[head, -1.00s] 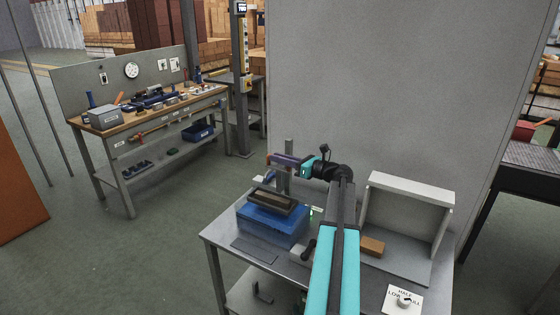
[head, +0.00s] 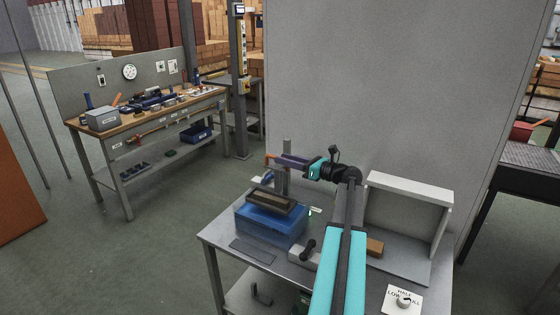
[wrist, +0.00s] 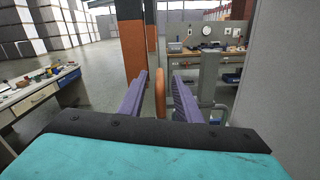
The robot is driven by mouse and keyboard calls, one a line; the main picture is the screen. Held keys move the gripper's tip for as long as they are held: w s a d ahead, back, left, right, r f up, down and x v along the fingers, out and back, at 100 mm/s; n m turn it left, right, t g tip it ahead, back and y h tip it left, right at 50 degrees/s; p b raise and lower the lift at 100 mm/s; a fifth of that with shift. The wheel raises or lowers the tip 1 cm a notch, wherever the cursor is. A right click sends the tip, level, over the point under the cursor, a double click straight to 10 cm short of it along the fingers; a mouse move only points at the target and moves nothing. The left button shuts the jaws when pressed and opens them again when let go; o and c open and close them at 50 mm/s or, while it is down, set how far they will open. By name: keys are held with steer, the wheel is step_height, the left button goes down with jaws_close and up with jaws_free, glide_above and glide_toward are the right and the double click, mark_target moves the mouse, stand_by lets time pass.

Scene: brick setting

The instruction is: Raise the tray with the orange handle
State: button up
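The orange handle (wrist: 160,92) stands upright between my gripper's two purple fingers in the wrist view, with a gap on either side. In the head view its orange end (head: 269,158) shows just past the fingertips, beside a grey post (head: 287,182). My gripper (wrist: 160,95) is open around the handle; it also shows in the head view (head: 280,160), above and behind a blue tank (head: 268,226). A dark tray with a brown block (head: 271,203) sits at the tank's top. How the handle joins the tray is hard to see.
The grey table (head: 226,236) carries an open-fronted pale box (head: 408,222), a small brown block (head: 375,246) and a labelled card (head: 393,304). A large grey wall (head: 390,90) stands close behind. A cluttered workbench (head: 150,108) is at the back left.

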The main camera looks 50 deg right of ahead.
steer(key=b+v, duration=0.2)
steer(key=v, duration=0.8)
steer(key=shift+s, duration=0.1)
stand_by(0.3)
